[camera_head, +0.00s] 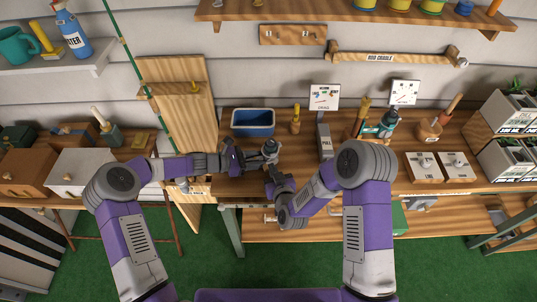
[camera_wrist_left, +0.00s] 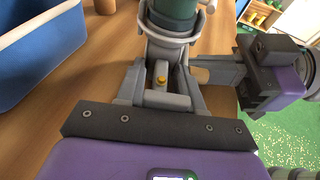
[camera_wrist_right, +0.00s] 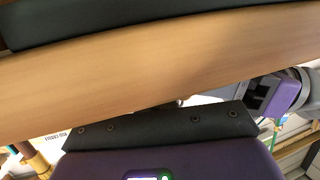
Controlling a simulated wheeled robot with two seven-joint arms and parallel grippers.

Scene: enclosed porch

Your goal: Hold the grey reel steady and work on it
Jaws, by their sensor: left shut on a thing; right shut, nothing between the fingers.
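The grey reel (camera_head: 270,147) is on the wooden bench, to the right of the blue bin (camera_head: 252,131). In the left wrist view the reel (camera_wrist_left: 165,48) has a grey body with a dark green part at its top. My left gripper (camera_head: 261,157) is shut on it; the fingers (camera_wrist_left: 160,85) close around its lower part. My right gripper (camera_head: 271,173) is shut and empty, just in front of the reel on the near side. Whether it touches the reel is unclear.
A wooden upright board (camera_head: 181,110) with a green rod stands left of the bin. A small wooden tool with a yellow handle (camera_head: 296,122) stands behind the reel. The bench's front edge is close to my right forearm.

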